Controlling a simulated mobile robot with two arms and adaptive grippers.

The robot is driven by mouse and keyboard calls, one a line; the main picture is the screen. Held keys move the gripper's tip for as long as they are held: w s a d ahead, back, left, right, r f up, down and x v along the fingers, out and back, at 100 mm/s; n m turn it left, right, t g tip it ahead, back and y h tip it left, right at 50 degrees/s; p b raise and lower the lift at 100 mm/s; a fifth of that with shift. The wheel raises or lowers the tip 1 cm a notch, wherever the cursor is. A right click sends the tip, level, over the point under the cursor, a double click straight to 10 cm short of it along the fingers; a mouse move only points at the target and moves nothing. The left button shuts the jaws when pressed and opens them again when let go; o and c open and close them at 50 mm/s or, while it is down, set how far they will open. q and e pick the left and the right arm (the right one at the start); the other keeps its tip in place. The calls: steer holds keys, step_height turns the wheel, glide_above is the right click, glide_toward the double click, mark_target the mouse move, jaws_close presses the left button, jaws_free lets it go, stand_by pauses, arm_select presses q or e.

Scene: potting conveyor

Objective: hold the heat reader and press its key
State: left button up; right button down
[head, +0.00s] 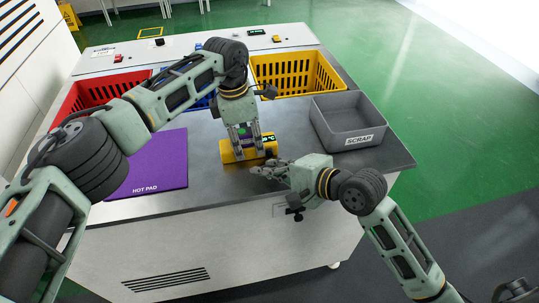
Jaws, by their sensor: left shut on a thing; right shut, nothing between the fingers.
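The heat reader (229,153) is a yellow block with a small dark display showing green marks. It is at the middle of the grey worktop, near its front edge. My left gripper (242,138) comes down from above and is shut on it. I cannot tell whether the reader touches the worktop. My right gripper (259,171) is shut and empty, just in front of the reader and to its lower right. I cannot tell whether its fingertips touch the reader. The key cannot be made out, and the gripper fingers cover part of the reader.
A purple hot pad (150,168) lies at the left of the worktop. A grey scrap bin (349,140) stands at the right. A red crate (84,94), a largely hidden blue one and a yellow crate (297,75) are behind. Bare worktop (205,180) shows between pad and reader.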

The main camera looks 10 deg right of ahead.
steer(key=shift+s, duration=0.1)
steer(key=shift+s, duration=2.45)
arm_select(q)
steer(key=o, duration=1.4)
steer(key=shift+c, duration=0.2)
steer(key=shift+r, duration=0.1)
